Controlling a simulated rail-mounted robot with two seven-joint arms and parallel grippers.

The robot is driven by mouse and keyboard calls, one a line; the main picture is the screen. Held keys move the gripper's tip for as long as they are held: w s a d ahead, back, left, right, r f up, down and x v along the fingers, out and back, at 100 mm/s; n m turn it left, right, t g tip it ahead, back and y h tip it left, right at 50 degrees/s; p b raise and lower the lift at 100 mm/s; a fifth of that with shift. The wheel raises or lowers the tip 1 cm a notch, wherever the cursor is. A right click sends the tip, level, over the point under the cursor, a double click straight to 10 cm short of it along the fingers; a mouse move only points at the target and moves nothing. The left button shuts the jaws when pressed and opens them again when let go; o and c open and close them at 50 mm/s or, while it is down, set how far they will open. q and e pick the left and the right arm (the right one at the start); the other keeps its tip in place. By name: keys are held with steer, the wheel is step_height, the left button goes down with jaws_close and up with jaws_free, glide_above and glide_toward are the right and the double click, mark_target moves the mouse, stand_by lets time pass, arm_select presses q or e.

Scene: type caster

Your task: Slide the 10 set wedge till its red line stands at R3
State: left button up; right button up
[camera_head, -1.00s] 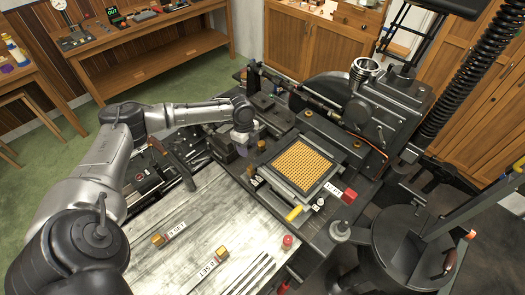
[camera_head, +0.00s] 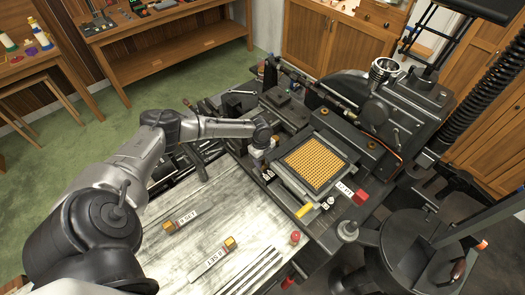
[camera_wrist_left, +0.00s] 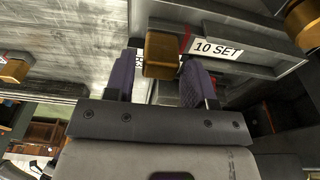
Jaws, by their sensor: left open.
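The 10 set wedge shows in the left wrist view, with its "10 SET" label (camera_wrist_left: 217,48), a red line beside it and a brass end block (camera_wrist_left: 163,62). My left gripper (camera_head: 262,156) is at the near left side of the caster, by the grid block. In the left wrist view its two purple fingers (camera_wrist_left: 160,80) stand apart on either side of the brass block; whether they touch it I cannot tell. The R3 mark cannot be made out. My right gripper is not in view.
Two other labelled wedges with brass ends, one at the left (camera_head: 187,218) and one at the right (camera_head: 212,260), lie on the pale metal bench (camera_head: 185,255). The grid block (camera_head: 314,163) sits on the caster. A red knob (camera_head: 295,237) is at the bench's right edge.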

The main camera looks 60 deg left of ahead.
arm_select(q)
steer(key=shift+d+f, duration=0.15)
steer(key=shift+f, duration=1.25)
steer(key=c, duration=0.8)
steer(key=o, duration=0.5)
steer(key=c, duration=0.5)
